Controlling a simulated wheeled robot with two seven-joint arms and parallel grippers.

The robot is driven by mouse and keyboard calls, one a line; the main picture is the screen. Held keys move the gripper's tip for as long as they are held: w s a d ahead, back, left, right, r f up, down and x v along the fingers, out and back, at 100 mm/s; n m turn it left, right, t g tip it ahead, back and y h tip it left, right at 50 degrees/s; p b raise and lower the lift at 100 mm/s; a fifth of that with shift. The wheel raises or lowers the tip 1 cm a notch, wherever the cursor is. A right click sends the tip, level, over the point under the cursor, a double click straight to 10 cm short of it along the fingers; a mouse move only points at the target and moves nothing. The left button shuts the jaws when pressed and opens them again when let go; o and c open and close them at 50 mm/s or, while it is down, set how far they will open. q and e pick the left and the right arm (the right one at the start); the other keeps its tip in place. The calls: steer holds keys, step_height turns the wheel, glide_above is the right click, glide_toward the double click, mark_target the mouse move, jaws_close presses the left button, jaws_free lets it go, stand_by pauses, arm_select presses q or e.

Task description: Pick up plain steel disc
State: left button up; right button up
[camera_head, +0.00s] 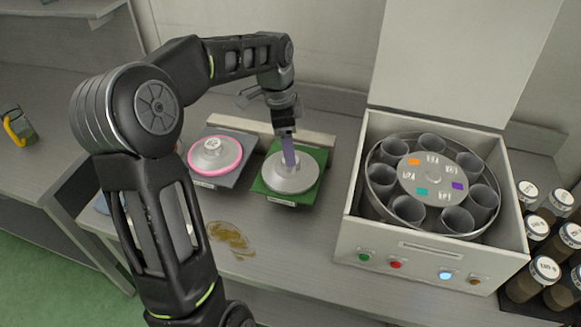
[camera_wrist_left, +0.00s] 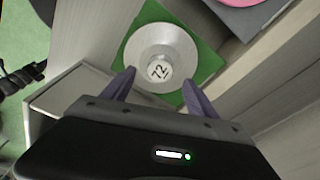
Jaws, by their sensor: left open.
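The plain steel disc (camera_head: 287,180) lies on a green mat (camera_head: 313,162) on the bench. It has a raised centre knob. In the left wrist view the disc (camera_wrist_left: 180,45) shows whole, with a black marking on its knob (camera_wrist_left: 159,68). My left gripper (camera_head: 288,150) is over the disc, its fingers pointing down. In the wrist view its two purple-grey fingers (camera_wrist_left: 158,88) are spread apart, with the knob between them in the picture. Nothing is held. My right gripper is not in view.
A pink-rimmed disc (camera_head: 230,164) lies on a dark grey mat (camera_head: 240,147) to the left. An open white machine (camera_head: 358,225) with a ring of tubes stands right, beside dark jars (camera_head: 544,272). A brown spill (camera_head: 229,237) lies in front. A low ledge (camera_head: 318,138) runs behind the mats.

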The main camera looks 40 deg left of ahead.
arm_select(q)
step_height(320, 180, down, 4)
steer(key=shift+w+d+f+p, duration=0.15)
steer(key=shift+f+p, duration=0.1)
steer(key=shift+p, duration=0.2)
steer(key=shift+c, duration=0.6)
steer(key=c, duration=0.8)
